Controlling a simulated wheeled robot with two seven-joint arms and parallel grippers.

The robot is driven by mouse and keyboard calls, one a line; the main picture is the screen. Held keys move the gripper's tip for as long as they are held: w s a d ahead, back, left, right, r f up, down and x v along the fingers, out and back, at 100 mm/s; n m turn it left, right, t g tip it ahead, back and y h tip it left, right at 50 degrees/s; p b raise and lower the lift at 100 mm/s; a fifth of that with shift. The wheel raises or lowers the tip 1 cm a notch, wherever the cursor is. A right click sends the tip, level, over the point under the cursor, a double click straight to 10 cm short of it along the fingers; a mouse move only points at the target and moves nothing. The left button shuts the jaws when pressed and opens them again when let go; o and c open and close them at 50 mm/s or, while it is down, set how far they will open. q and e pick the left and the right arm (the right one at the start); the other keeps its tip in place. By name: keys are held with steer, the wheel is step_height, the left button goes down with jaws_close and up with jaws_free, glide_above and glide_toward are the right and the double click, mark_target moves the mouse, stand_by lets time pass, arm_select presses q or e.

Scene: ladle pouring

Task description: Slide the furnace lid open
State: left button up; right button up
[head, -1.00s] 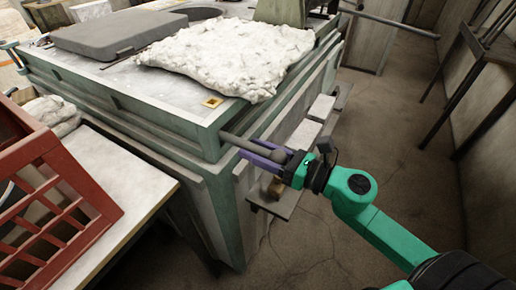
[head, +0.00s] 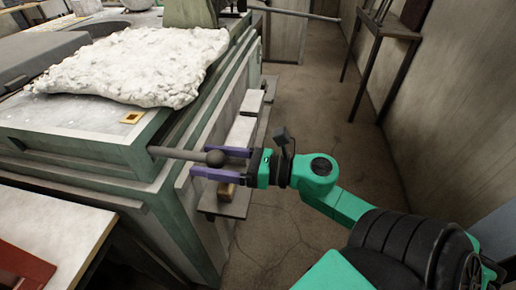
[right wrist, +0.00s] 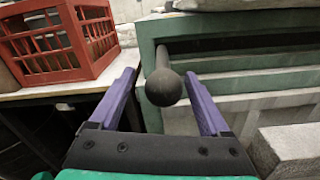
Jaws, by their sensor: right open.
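The furnace (head: 100,140) is a green-framed block at the left. A grey rod (head: 178,153) sticks out of its near corner and ends in a dark round knob (head: 215,158). My right gripper (head: 192,162) is open, with its purple fingers on either side of the knob. In the right wrist view the knob (right wrist: 163,87) lies between the two spread fingers (right wrist: 165,85), with visible gaps to both. A flat dark grey slab (head: 35,52), perhaps the lid, lies on the furnace top, cut off by the picture's edge. My left gripper is out of view.
A rough white blanket-like sheet (head: 130,65) covers part of the furnace top. A ledge with pale blocks (head: 240,130) runs along the furnace side. A white table (head: 50,225) with a red crate (right wrist: 60,45) stands nearby. The floor (head: 300,110) to the right is mostly clear.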

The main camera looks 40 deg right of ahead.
steer(key=b+v, duration=0.2)
steer(key=v, duration=0.8)
steer(key=shift+s, duration=0.1)
